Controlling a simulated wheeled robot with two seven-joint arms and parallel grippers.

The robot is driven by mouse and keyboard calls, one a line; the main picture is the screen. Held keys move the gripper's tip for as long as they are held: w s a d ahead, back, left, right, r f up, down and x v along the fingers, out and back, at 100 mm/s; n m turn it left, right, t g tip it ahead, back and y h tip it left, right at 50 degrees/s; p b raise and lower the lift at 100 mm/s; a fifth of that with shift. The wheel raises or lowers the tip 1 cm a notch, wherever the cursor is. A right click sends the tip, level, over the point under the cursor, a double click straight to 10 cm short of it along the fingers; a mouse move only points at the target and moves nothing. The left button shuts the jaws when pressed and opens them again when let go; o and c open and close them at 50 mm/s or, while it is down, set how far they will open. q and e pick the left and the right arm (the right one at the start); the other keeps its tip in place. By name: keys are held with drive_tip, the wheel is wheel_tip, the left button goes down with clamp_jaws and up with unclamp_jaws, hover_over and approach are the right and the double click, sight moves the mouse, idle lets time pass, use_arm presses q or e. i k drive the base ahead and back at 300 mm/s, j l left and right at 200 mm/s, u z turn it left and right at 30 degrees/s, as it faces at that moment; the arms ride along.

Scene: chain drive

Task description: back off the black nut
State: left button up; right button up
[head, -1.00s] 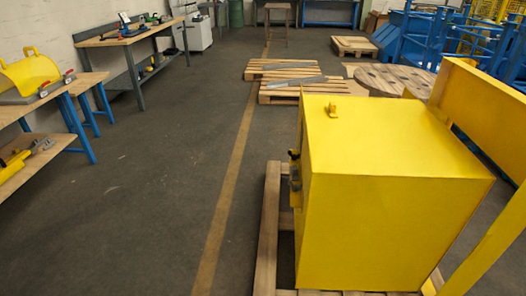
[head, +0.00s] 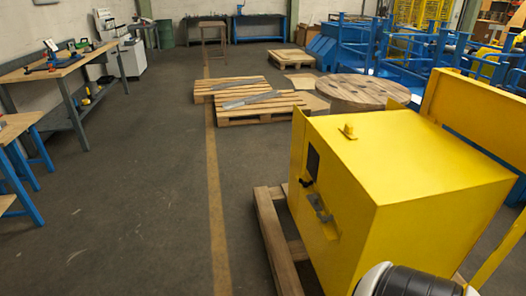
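No black nut can be made out in the head view. A large yellow box-like machine (head: 420,170) stands close at the right on a wooden pallet (head: 270,235). Its left face carries a dark panel, a small black knob (head: 306,183) and a grey latch-like part (head: 321,208). A white and black rounded part at the bottom right edge looks like a piece of my own arm. Neither gripper shows.
Workbenches with tools (head: 60,68) line the left wall. Wooden pallets (head: 250,100) and a round wooden spool top (head: 360,92) lie ahead. Blue frames (head: 400,50) stand at the back right. The grey floor along the yellow line (head: 213,180) is clear.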

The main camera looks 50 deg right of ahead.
sight(305, 184)
drive_tip(key=i+j+z, duration=0.1)
drive_tip(key=i+z, duration=0.15)
drive_tip(key=i, duration=0.25)
drive_tip(key=i+j+z, duration=0.25)
drive_tip(key=i, duration=0.25)
drive_tip(key=i+l+z, duration=0.15)
drive_tip(key=i+z, duration=0.5)
drive_tip(key=z, duration=0.2)
drive_tip(key=i+z, duration=0.4)
drive_tip(key=i+j+z, duration=0.2)
drive_tip(key=z, duration=0.2)
